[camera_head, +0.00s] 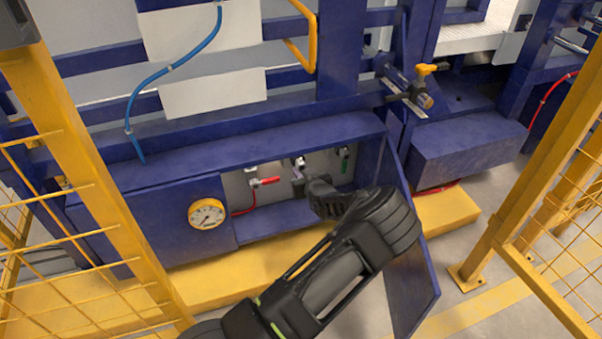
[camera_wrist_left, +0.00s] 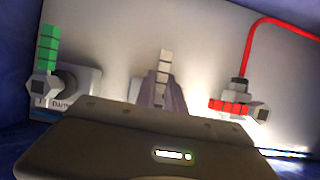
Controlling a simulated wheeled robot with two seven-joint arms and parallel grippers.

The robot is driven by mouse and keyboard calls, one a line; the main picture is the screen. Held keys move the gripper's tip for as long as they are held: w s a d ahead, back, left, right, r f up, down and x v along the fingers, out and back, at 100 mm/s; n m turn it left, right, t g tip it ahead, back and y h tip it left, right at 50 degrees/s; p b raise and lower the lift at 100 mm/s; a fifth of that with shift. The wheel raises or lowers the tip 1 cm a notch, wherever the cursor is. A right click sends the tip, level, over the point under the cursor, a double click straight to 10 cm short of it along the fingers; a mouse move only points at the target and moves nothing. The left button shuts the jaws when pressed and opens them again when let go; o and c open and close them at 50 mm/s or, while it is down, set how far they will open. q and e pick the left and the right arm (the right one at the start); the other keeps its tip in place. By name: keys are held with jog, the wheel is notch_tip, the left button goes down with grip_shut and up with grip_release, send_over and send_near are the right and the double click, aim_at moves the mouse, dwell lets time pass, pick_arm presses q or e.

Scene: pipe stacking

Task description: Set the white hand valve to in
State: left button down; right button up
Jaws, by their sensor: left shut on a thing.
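The white hand valve (camera_head: 300,161) is in the open cabinet, between a red-handled valve (camera_head: 264,181) and a green-handled valve (camera_head: 344,158). My left gripper (camera_head: 299,183) reaches into the cabinet and is shut on the white handle. In the left wrist view the segmented white handle (camera_wrist_left: 165,60) sticks out from between the fingers (camera_wrist_left: 162,93). The valve's body is hidden behind the gripper. The red valve (camera_wrist_left: 229,105) is at the right there and the green one (camera_wrist_left: 47,47) at the left. My right gripper is not in view.
The open blue cabinet door (camera_head: 410,265) stands to the right of my left arm. A round gauge (camera_head: 206,214) is on the blue front panel, left of the opening. Yellow guard posts (camera_head: 85,150) stand at both sides. A red hose (camera_wrist_left: 251,40) runs from the red valve.

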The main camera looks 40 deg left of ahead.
pick_arm(q)
jog(key=shift+w+a+r, duration=0.1)
jog(key=shift+a+r, duration=0.05)
jog(key=shift+r, duration=0.1)
dwell(0.4)
jog(key=m, duration=0.1)
jog(key=m+g+y+p, duration=0.1)
jog(key=s+m, duration=0.1)
jog(key=shift+a+r+g+y+p, duration=0.25)
jog(key=shift+a+g+y+p, duration=0.05)
jog(key=shift+a, duration=0.1)
jog(key=shift+s+a+r+m+g+y, duration=0.1)
jog(key=shift+m+g+y, duration=0.2)
jog(key=shift+m, duration=0.3)
jog(key=shift+s+a+r+m+g+y, duration=0.1)
jog(key=shift+m+g+y, duration=0.15)
jog(key=shift+m, duration=0.35)
jog(key=c, duration=1.4)
grip_release()
jog(key=shift+d, duration=0.1)
jog(key=shift+c, duration=0.2)
jog(key=shift+f, duration=0.15)
jog(key=shift+d, duration=0.1)
